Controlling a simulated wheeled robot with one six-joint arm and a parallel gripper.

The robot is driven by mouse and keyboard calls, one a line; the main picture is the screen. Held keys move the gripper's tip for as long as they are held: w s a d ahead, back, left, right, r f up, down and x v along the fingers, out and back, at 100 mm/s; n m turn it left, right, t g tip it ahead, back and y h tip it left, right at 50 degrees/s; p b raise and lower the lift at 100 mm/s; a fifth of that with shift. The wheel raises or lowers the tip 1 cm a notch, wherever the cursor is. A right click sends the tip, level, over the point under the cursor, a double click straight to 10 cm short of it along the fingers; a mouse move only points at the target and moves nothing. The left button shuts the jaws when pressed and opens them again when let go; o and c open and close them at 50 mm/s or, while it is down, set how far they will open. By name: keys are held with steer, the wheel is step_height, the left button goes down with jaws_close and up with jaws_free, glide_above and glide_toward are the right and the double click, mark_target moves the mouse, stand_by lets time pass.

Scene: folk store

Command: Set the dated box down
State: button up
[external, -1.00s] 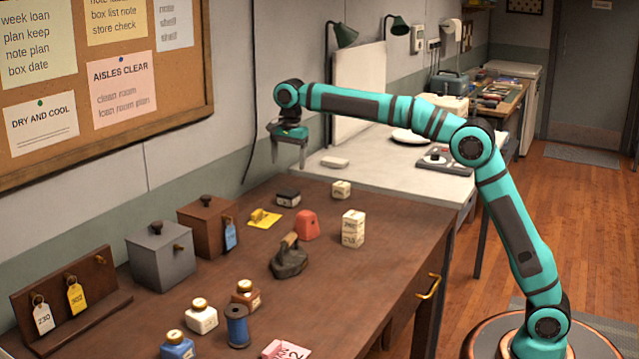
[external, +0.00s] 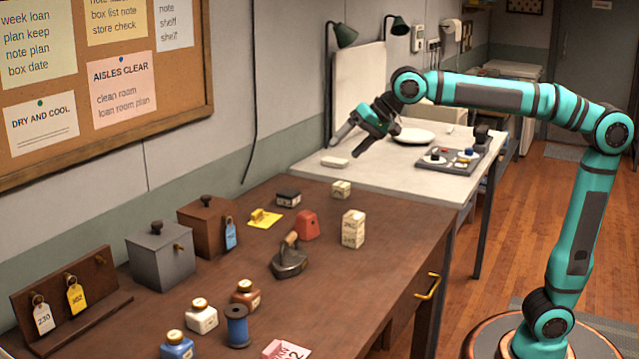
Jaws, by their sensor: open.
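A cream box with dark lettering (external: 353,229) stands upright on the brown table (external: 330,300), near its right edge. Its lettering is too small to read surely as a date. A smaller cream block (external: 341,189) with faint marks sits farther back on the same table. My gripper (external: 347,146) is open and empty, with its jaws apart and tilted down to the left. It is above the far white counter in the picture, up and behind both cream boxes, and touches neither.
A flatiron (external: 290,262), red block (external: 306,225), dark box (external: 288,197), yellow item (external: 264,219), several bottles and a blue spool (external: 237,327) stand on the table. The white counter (external: 400,177) holds a plate and a grey panel (external: 450,160). The table's right front is clear.

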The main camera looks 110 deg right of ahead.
steer(key=s+a+f+n+t+y, duration=0.1)
steer(key=s+a+f+n+t, duration=0.1)
steer(key=s+a+n+t, duration=0.2)
steer(key=s+a+f+n+t+y, duration=0.1)
steer(key=s+a+n+t, duration=0.4)
steer(key=s+a+n, duration=0.5)
steer(key=s+a, duration=0.3)
steer(key=s, duration=0.3)
steer(key=s+a+f, duration=0.1)
steer(key=s+a, duration=0.3)
steer(key=s, duration=0.3)
steer(key=shift+s+a+f+t+y, duration=0.3)
steer(key=shift+y, duration=0.1)
